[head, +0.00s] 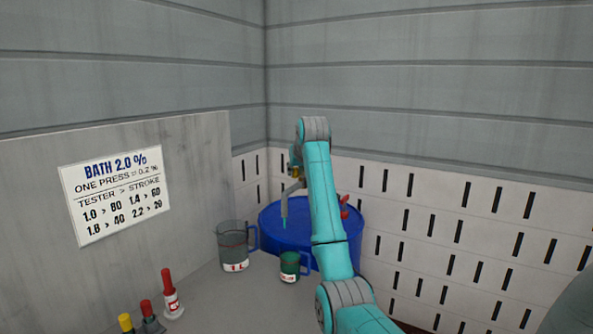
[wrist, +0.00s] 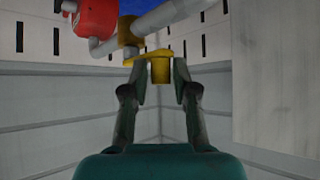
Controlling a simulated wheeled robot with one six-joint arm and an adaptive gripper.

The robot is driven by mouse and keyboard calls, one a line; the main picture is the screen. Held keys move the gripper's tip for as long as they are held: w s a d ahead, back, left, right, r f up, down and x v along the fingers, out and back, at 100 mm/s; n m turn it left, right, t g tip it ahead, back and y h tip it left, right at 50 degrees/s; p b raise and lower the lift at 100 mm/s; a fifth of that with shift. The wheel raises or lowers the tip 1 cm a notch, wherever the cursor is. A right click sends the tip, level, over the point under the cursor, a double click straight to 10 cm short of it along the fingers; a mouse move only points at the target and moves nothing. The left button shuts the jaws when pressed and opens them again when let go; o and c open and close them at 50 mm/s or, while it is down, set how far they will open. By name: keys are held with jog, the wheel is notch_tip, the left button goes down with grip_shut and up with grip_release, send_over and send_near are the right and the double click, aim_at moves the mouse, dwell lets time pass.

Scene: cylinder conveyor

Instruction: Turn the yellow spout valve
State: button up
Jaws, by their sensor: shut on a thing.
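The yellow spout valve (wrist: 160,70) shows in the wrist view, where its stubby handle lies between the two fingers of my gripper (wrist: 159,66). My gripper is shut on this handle. The valve's yellow body (wrist: 128,31) sits on a grey pipe (wrist: 168,14). In the head view a small yellow part of the valve (head: 296,172) shows at the top of the grey spout, beside my arm. My arm hides most of the gripper there. The spout (head: 287,205) hangs down over the blue drum (head: 268,216).
A clear jug (head: 233,244) and a small green cup (head: 289,265) stand beside the drum. Red and yellow capped items (head: 168,290) stand at the lower left. A red part (wrist: 95,18) is near the pipe. A sign (head: 117,194) hangs on the left panel.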

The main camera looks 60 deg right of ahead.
jog(key=shift+f, duration=0.3)
